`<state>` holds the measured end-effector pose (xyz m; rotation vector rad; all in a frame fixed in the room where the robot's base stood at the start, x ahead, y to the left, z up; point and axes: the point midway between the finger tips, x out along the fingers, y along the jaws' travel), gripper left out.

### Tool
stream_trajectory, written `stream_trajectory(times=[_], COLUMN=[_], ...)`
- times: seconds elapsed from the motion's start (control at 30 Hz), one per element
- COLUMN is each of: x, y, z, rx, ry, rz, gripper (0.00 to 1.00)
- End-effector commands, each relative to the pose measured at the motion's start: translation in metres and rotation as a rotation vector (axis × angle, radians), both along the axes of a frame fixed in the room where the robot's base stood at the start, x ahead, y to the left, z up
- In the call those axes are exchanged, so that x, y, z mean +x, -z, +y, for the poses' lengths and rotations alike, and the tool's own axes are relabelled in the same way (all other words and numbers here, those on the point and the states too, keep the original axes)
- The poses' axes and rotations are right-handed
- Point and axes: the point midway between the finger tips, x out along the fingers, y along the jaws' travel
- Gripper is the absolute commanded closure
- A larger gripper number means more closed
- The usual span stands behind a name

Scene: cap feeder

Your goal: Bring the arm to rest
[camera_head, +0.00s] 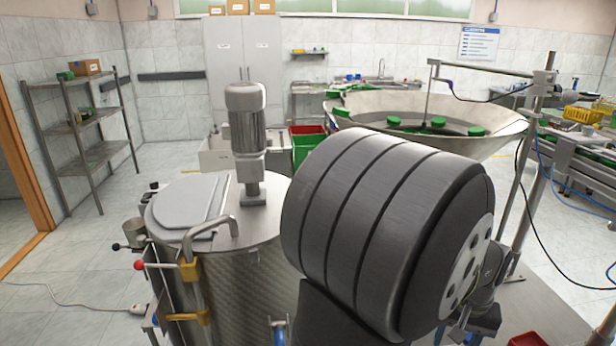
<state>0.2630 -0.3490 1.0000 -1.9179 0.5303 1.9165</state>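A large dark grey ribbed part of my arm (375,225) fills the lower middle and right of the head view, close to the camera. Its pale end plate (466,268) with holes faces right. I cannot see my gripper or its fingers, so whether it holds anything does not show. The cap feeder's wide metal bowl (375,103) stands behind the arm, with several green caps (438,122) on its inner ledge. The arm hides the bowl's lower part.
A steel tank (240,285) with a motor (246,120) on its lid stands close at left. A metal post (530,160) rises at right, near a conveyor (580,155). Red (308,130) and green bins stand behind. A shelf rack (85,125) is far left; the floor before it is mostly clear.

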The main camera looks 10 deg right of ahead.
Motion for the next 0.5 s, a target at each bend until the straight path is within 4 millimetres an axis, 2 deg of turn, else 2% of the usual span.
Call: stream_trajectory(times=[0.17, 0.5], x=[0.000, -0.001], y=[0.023, 0.090], z=[0.001, 0.001], rx=[0.004, 0.006], ry=[0.000, 0.000], rz=[0.002, 0.004], gripper=[0.51, 0.51])
